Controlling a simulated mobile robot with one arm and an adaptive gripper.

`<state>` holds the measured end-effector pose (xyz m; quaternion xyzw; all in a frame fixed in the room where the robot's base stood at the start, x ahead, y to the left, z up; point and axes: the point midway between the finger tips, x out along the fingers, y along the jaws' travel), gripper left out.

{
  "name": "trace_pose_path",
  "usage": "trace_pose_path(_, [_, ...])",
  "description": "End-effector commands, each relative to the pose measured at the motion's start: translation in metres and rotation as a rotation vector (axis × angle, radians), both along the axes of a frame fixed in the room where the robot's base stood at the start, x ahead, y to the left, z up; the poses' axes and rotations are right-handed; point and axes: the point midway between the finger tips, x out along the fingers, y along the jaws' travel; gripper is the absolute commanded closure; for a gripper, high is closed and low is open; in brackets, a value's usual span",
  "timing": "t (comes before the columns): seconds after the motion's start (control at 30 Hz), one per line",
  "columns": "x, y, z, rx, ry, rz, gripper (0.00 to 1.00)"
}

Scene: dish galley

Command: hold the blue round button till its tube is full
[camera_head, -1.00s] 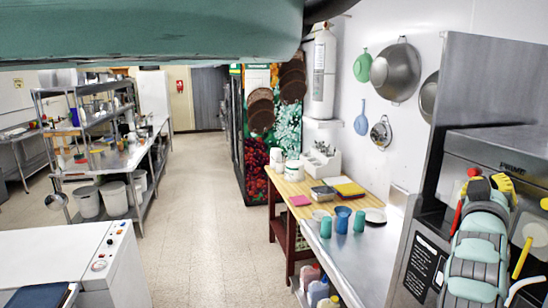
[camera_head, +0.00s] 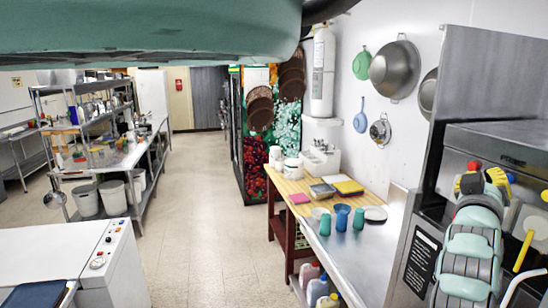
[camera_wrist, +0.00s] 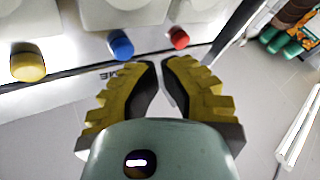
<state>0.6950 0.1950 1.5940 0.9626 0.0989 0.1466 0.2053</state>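The blue round button (camera_wrist: 120,43) sits on the machine front in the wrist view, between a yellow button (camera_wrist: 27,62) and a red button (camera_wrist: 179,38). My gripper (camera_wrist: 161,64) has its fingertips close together with a narrow gap, and nothing is between them. The tips show below and between the blue and red buttons, apart from the blue one in the picture. In the head view, my gripper (camera_head: 483,181) is in front of the machine, with a bit of blue button (camera_head: 511,178) beside a finger. A yellow tube (camera_head: 524,251) shows at right; the blue tube cannot be made out.
The machine's steel side panel (camera_head: 462,75) rises beside my arm. A steel counter (camera_head: 352,262) with teal and blue cups (camera_head: 342,217) stands left of it, joined by a wooden table (camera_head: 285,185). The aisle floor (camera_head: 205,220) is clear.

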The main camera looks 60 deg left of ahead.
Motion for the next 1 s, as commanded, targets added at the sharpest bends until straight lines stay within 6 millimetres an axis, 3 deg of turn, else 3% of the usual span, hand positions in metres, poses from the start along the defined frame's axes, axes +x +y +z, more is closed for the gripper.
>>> trace_pose_path(0.23, [-0.006,0.004,-0.003,0.001,0.000,0.005,1.00])
trace_pose_path(0.7, [-0.046,0.018,-0.001,0.002,-0.001,0.006,1.00])
trace_pose_path(1.0, [-0.048,0.018,0.000,0.000,0.000,0.002,1.00])
